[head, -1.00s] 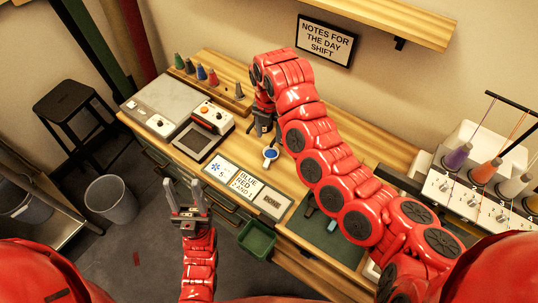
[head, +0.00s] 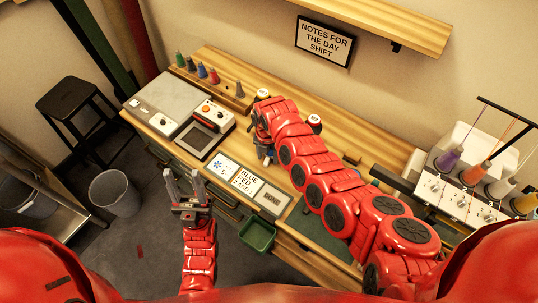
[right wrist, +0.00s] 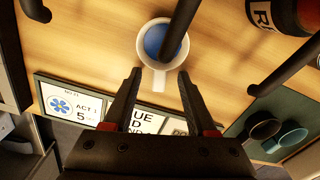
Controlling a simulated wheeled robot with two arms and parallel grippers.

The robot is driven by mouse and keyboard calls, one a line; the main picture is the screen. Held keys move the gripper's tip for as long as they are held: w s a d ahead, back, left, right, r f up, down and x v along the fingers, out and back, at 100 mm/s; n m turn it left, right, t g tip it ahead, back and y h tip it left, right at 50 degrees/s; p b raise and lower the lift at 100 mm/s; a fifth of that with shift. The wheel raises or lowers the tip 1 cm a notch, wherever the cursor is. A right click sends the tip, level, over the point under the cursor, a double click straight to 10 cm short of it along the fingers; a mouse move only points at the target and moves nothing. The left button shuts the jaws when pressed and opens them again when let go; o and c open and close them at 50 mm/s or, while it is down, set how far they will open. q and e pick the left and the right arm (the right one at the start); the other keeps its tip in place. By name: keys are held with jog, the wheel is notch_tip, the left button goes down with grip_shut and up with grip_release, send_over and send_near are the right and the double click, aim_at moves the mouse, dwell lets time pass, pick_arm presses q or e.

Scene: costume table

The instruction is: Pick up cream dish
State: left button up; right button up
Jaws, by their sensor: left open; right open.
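In the right wrist view a cream dish (right wrist: 144,50), round like a cup and blue inside, stands on the wooden table with its short handle towards my right gripper (right wrist: 157,82). That gripper is open and empty, its fingertips short of the dish at either side of the handle. A dark rod crosses over part of the dish. In the head view my right gripper (head: 266,154) is low over the table and hides most of the dish. My left gripper (head: 186,184) is open and empty, in front of the table edge.
Sign cards (head: 237,179) lie along the table's front edge. Lidded jars (head: 315,122) stand behind my right arm. A control box (head: 212,115) and thread cones (head: 203,71) are at left.

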jog(key=shift+f, duration=0.35)
jog(key=shift+c, duration=0.3)
grip_shut()
jog(key=shift+r, duration=0.15)
